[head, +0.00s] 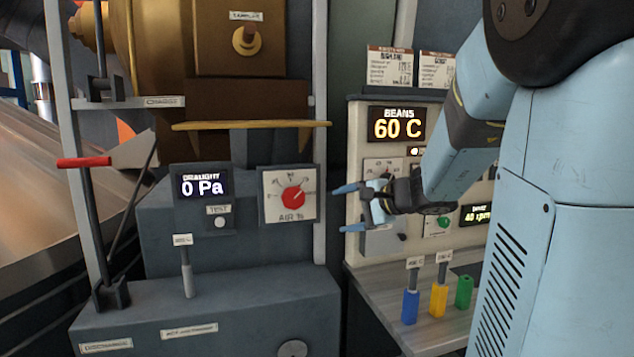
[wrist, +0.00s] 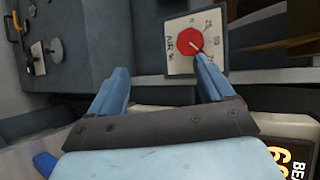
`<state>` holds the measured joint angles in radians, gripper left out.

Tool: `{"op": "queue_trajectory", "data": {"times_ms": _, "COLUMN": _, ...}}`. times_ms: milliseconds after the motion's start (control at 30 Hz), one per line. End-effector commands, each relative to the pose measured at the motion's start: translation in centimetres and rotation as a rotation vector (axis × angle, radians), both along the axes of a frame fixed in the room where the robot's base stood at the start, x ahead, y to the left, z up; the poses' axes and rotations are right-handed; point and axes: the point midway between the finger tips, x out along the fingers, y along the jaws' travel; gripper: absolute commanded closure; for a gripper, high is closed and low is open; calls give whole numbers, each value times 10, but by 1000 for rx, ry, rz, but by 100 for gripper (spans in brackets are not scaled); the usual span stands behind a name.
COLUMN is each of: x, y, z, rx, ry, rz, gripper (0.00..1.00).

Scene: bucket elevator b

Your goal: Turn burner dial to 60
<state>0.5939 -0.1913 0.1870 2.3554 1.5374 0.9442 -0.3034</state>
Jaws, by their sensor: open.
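No dial in view has a readable burner label. A white dial plate (head: 384,167) with scale marks sits on the beige panel below the BEANS display; my gripper hides most of it, including any knob. A red dial on a plate marked AIR % (head: 292,196) is left of my gripper (head: 345,208). My gripper is open and empty, fingers pointing left, in front of the gap between the two panels. In the wrist view, the red dial (wrist: 190,41) appears beyond the right fingertip of my gripper (wrist: 160,78); I cannot tell the distance.
The BEANS display (head: 397,124) reads 60 C and the DRAUGHT display (head: 201,187) reads 0 Pa. A green knob (head: 443,222) is near my wrist. Blue (head: 411,305), yellow (head: 438,299) and green (head: 463,291) handles stand on the ledge. A red-handled lever (head: 84,162) is far left.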

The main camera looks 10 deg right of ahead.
Motion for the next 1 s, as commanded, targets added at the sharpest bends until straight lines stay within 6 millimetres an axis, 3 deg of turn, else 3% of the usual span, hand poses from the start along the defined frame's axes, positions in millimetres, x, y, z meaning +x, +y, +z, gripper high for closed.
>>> {"op": "queue_trajectory", "data": {"times_ms": 100, "x": 35, "y": -54, "z": 3, "rx": 164, "ry": -49, "rz": -171, "gripper": 19}}
{"op": "queue_trajectory", "data": {"times_ms": 200, "x": 57, "y": -102, "z": 5, "rx": 285, "ry": -101, "rz": -315, "gripper": 19}}
{"op": "queue_trajectory", "data": {"times_ms": 400, "x": 76, "y": -187, "z": 2, "rx": 455, "ry": -188, "rz": -547, "gripper": 19}}
{"op": "queue_trajectory", "data": {"times_ms": 500, "x": 79, "y": -213, "z": 0, "rx": 500, "ry": -214, "rz": -616, "gripper": 19}}
{"op": "queue_trajectory", "data": {"times_ms": 600, "x": 80, "y": -226, "z": -1, "rx": 525, "ry": -228, "rz": -651, "gripper": 19}}
{"op": "queue_trajectory", "data": {"times_ms": 767, "x": 91, "y": -229, "z": -1, "rx": 531, "ry": -233, "rz": -660, "gripper": 19}}
{"op": "queue_trajectory", "data": {"times_ms": 1000, "x": 130, "y": -227, "z": -2, "rx": 532, "ry": -232, "rz": -659, "gripper": 19}}
